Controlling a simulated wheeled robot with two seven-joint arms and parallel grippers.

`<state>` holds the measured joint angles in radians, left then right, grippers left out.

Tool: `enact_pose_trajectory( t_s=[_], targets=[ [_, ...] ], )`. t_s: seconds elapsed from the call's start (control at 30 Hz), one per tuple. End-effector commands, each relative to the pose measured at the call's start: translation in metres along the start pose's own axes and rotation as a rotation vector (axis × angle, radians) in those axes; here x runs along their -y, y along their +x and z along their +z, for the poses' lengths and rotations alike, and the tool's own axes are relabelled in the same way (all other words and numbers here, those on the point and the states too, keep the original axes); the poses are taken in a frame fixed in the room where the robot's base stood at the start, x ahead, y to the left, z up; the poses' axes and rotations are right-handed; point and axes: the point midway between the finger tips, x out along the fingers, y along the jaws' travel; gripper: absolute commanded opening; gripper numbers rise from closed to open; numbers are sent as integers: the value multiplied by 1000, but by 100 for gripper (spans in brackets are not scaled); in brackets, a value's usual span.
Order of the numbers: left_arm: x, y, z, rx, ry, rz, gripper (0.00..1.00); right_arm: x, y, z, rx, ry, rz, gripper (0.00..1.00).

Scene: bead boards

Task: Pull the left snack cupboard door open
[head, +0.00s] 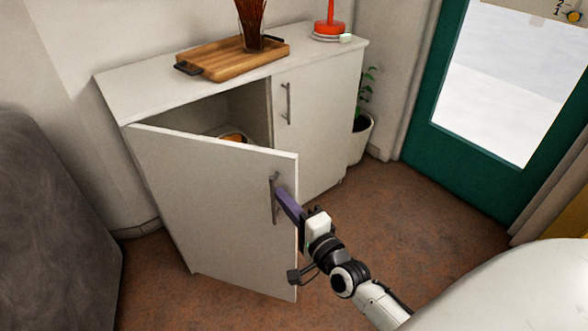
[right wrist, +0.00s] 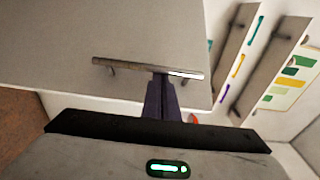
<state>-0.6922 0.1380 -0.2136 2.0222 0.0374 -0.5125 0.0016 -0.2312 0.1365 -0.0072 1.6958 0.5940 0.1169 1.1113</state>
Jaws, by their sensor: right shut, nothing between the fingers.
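The left snack cupboard door (head: 205,200) is white and stands well open, swung out from the cupboard (head: 345,75). Its metal bar handle (head: 274,200) is near the free edge. My right gripper (head: 283,195) is shut, with its purple-grey fingers at the handle. In the right wrist view the shut fingers (right wrist: 161,85) reach the handle bar (right wrist: 130,66); I cannot tell whether they touch it or sit behind it. Part of a bowl (head: 232,137) with something orange shows inside the cupboard. My left gripper is not in view.
The right cupboard door (head: 312,115) is closed. A wooden tray (head: 225,62), a vase of reeds (head: 250,38) and a red lamp (head: 330,28) stand on top. A potted plant (head: 360,135) is at the right side. A dark grey object (head: 50,220) stands left. The brown floor (head: 430,215) is clear.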

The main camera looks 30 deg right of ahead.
Motion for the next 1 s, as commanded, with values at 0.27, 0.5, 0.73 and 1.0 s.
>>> enact_pose_trajectory(
  t_s=[0.27, 0.5, 0.73, 1.0],
  targets=[
    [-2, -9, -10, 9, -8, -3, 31, 2, -38, 61, -2, 4, 0, 0],
    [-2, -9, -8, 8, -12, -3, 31, 2, -45, 73, -4, 0, -4, 0],
    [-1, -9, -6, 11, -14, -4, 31, 2, -45, 72, -4, 0, -4, 0],
    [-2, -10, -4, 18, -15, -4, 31, 1, -70, 72, -3, -1, -1, 0]
  ],
)
